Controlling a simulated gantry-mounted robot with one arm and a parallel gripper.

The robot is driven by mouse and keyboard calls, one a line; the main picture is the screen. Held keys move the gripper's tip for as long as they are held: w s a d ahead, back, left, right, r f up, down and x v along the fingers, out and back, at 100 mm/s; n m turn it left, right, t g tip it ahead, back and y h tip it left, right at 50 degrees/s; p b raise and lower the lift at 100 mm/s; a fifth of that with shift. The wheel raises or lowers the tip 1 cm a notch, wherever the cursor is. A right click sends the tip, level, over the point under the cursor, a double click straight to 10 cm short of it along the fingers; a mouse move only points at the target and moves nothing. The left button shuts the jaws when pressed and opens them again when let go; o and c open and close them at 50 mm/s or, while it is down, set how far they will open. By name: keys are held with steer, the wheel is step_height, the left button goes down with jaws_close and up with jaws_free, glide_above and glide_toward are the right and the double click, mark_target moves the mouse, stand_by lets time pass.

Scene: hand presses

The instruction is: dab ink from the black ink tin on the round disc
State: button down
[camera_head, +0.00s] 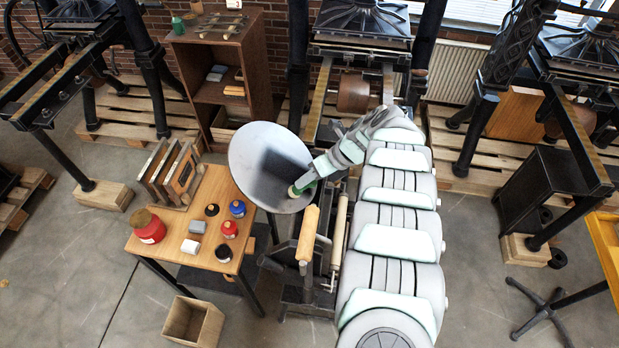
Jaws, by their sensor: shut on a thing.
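The round disc (255,150) is a large pale grey plate, tilted, above and right of the small wooden table. A dark patch covers its right part; I cannot tell whether it is ink, shadow or reflection. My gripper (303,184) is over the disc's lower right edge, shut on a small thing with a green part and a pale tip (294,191). The thing is too small to identify, and I cannot tell whether it touches the disc. A tin with a dark top (225,251) stands at the table's front right. A small dark round thing (211,210) lies behind it.
Upright framed boards (170,172) stand at the back.

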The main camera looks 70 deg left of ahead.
steer(key=shift+s+a+f, duration=0.2)
steer(key=shift+f, duration=0.2)
stand_by(1.7)
steer(key=shift+p, duration=0.35)
steer(key=shift+w+d+r+p, duration=0.2)
steer(key=shift+r+p, duration=0.2)
steer(key=shift+r, duration=0.2)
steer(key=shift+p+v, duration=1.2)
steer(key=shift+v, duration=1.15)
steer(key=shift+w, duration=0.15)
